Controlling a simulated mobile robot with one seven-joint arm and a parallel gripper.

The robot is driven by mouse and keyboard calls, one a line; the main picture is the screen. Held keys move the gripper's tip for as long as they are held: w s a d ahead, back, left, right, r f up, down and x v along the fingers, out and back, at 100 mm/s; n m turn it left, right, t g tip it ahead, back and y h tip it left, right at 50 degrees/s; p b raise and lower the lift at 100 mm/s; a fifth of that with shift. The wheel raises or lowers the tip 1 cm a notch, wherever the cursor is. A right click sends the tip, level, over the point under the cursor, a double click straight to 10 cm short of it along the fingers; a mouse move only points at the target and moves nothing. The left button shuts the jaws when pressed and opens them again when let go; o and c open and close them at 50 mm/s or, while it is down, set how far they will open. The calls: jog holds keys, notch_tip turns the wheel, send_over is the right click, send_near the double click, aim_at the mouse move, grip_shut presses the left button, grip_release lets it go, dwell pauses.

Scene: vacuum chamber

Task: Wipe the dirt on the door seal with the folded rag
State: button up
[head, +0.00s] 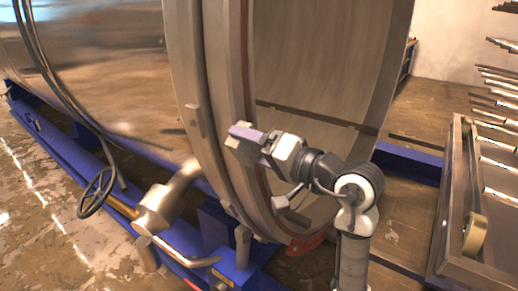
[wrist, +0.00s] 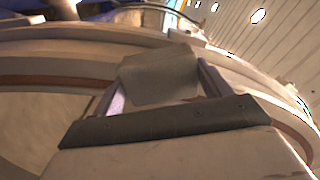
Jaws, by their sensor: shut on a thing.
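My gripper (head: 246,137) is at the front rim of the round chamber opening, in the middle of the head view. In the wrist view its two purple fingers are shut on the grey folded rag (wrist: 160,77), which lies across the flange. The door seal (head: 247,65) is a thin reddish-brown line around the opening. In the wrist view the seal (wrist: 48,80) runs in from the left and passes under the rag and fingers. I cannot tell whether the rag touches it. I cannot make out a clear dirt mark; the rag and gripper hide part of the seal.
The chamber (head: 115,65) rests on a blue frame (head: 70,155) with a black handwheel (head: 97,193) at the left. At the right, a metal trolley (head: 445,215) carries a tape roll (head: 475,234) below a rod rack. The chamber opening is clear inside.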

jog(key=shift+s, duration=0.15)
jog(key=b+v, duration=0.2)
jog(key=v, duration=0.1)
jog(key=shift+s+d+f+b, duration=0.15)
jog(key=shift+s+d+b, duration=0.05)
jog(key=shift+d+b, duration=0.2)
jog(key=shift+b+v, duration=0.45)
jog(key=shift+v, duration=0.5)
jog(key=shift+s, duration=0.1)
jog(key=b+v, duration=0.1)
jog(key=v, duration=0.2)
jog(key=shift+r, duration=0.2)
